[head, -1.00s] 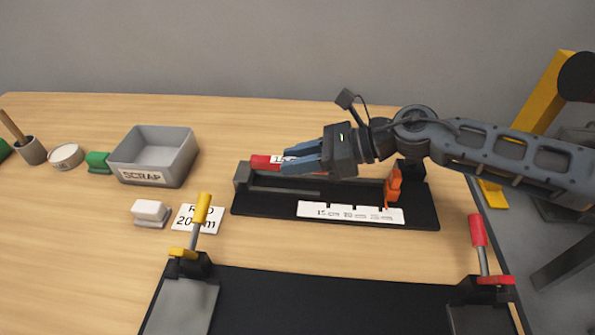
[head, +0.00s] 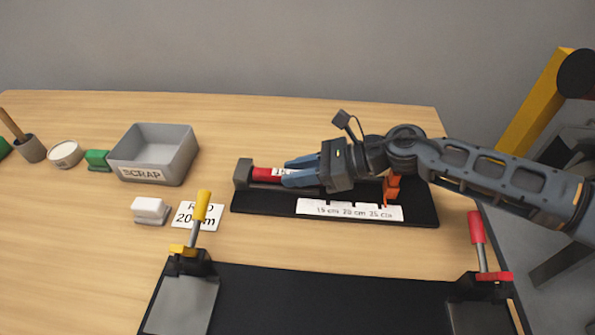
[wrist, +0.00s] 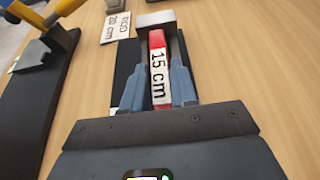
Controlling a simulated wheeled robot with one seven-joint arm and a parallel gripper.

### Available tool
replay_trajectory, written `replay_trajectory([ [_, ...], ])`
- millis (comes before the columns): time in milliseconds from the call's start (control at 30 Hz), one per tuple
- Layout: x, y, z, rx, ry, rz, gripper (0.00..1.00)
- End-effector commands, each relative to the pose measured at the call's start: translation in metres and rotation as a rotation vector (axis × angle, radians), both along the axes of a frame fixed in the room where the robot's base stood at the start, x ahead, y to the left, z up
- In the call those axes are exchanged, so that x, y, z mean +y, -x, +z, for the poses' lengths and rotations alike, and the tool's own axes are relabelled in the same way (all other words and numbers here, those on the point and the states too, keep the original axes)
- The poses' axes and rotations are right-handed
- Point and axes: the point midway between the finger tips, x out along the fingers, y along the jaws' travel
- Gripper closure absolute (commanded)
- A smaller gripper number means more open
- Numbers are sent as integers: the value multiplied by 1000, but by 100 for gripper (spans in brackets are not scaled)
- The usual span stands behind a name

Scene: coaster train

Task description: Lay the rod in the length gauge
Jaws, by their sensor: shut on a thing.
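The rod is red with a white label; in the wrist view its label reads "15 cm" (wrist: 159,72). In the head view the rod (head: 266,174) lies low along the black length gauge (head: 270,204), its left end close to or touching the grey end block (head: 243,173). My gripper (head: 290,177) is shut on the rod, with a blue finger on either side; it also shows in the wrist view (wrist: 158,88). The gauge's scale strip (head: 350,210) faces front. An orange slider (head: 392,188) stands at the gauge's right part. My gripper hides the rod's right part.
A grey scrap bin (head: 155,155) stands left of the gauge. A card (head: 195,216) reading "ROD 20 cm" lies front-left, beside a white block (head: 150,208). A black fixture (head: 330,295) with a yellow-handled clamp (head: 202,206) and a red-handled clamp (head: 477,228) is in front.

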Motion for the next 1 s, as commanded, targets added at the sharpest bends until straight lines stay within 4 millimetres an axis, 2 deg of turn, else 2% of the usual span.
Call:
replay_trajectory([
  [367, 0, 2, -13, 6, 8, 0, 100],
  [400, 0, 2, -14, 6, 9, 0, 71],
  [633, 0, 2, -15, 6, 10, 0, 49],
  [767, 0, 2, -13, 7, 10, 0, 48],
  [933, 0, 2, 1, 7, 10, 0, 47],
  [1000, -13, 3, 0, 4, 10, -2, 47],
])
